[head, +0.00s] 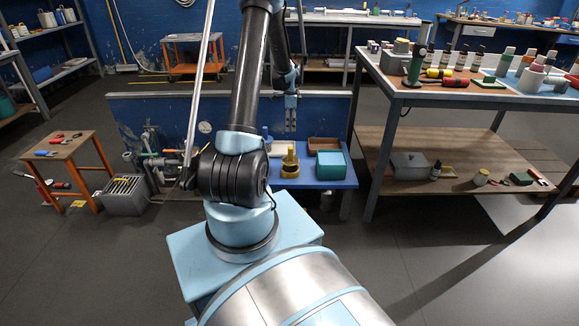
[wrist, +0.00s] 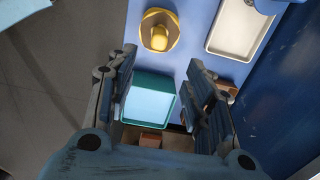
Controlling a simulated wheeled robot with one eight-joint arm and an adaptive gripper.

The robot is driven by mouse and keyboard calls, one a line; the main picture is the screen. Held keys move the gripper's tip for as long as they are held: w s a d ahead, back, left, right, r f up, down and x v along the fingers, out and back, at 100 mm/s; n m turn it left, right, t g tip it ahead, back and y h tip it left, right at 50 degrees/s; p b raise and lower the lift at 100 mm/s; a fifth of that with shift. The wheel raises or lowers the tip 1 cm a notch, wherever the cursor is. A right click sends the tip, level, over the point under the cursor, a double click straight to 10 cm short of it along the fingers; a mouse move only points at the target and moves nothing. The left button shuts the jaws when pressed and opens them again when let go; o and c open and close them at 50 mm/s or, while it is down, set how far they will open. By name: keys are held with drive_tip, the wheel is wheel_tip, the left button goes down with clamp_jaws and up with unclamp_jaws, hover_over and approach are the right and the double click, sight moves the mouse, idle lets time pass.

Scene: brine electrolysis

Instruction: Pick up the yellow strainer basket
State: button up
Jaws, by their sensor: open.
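The yellow strainer basket (head: 290,164) stands on a low blue table (head: 339,182) in the head view. The wrist view shows it from above as a yellow body inside a yellow ring (wrist: 159,32), near the top of the picture. My gripper (head: 291,126) points down above the table's back part in the head view, apart from the basket. In the wrist view my gripper (wrist: 160,60) has its fingers spread wide with nothing held between them. The basket lies beyond the fingertips there.
A teal box (head: 330,166) stands right of the basket and shows between my fingers in the wrist view (wrist: 148,101). A pale tray (wrist: 239,29) lies beside the basket. A brown box (head: 325,144) is behind the teal one. A blue wall (wrist: 286,95) borders the table.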

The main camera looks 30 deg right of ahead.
sight(291, 152)
wheel_tip(291, 152, down, 18)
drive_tip(key=shift+r, duration=0.2)
idle(0.8)
drive_tip(key=shift+c, duration=0.4)
clamp_jaws()
